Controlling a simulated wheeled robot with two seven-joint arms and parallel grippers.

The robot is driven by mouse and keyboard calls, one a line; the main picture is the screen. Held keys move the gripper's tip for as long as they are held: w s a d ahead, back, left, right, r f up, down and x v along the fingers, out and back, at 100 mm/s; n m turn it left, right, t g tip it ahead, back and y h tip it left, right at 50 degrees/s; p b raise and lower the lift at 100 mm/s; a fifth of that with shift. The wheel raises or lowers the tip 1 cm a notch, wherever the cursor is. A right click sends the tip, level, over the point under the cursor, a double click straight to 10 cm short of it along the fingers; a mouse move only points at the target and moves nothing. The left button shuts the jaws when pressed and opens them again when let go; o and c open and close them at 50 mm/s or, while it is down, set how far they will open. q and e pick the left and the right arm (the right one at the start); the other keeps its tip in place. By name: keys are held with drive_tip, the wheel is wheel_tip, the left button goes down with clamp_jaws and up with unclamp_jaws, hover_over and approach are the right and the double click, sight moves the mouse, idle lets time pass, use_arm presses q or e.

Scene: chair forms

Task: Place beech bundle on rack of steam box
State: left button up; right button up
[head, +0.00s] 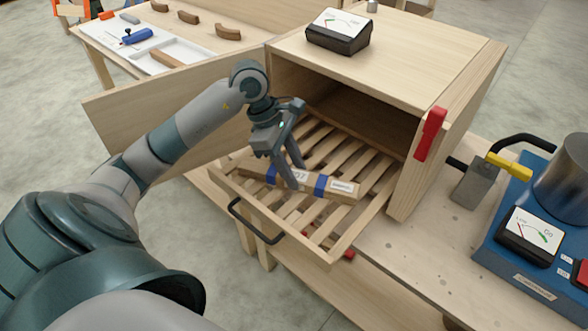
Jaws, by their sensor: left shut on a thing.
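The beech bundle (338,187) is a pale wooden bundle with blue bands and a printed label. It lies across the slats of the pulled-out rack (295,245), near the rack's front. My left gripper (292,184) points down from above and is shut on the middle of the bundle. Whether the bundle rests fully on the slats or is just above them is hard to tell. The steam box (455,85) is a wooden box with its door (180,105) open to the left. My right gripper is not in view.
A gauge (338,31) sits on top of the box. A red latch (430,134) is on its front edge. A blue boiler unit (520,250) with a gauge and hose stands at the right. A back-left table (185,35) holds curved wood pieces and a blue clamp.

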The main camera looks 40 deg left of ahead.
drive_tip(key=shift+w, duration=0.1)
use_arm(q)
drive_tip(key=o, duration=1.3)
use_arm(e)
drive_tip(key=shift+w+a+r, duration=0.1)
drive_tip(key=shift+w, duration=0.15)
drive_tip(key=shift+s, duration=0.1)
use_arm(q)
drive_tip(key=shift+r, duration=0.2)
drive_tip(key=p+v, duration=0.2)
drive_tip(key=v, duration=0.4)
drive_tip(key=shift+a+r, duration=0.2)
drive_tip(key=shift+s+a+r, duration=0.1)
drive_tip(key=shift+r, duration=0.2)
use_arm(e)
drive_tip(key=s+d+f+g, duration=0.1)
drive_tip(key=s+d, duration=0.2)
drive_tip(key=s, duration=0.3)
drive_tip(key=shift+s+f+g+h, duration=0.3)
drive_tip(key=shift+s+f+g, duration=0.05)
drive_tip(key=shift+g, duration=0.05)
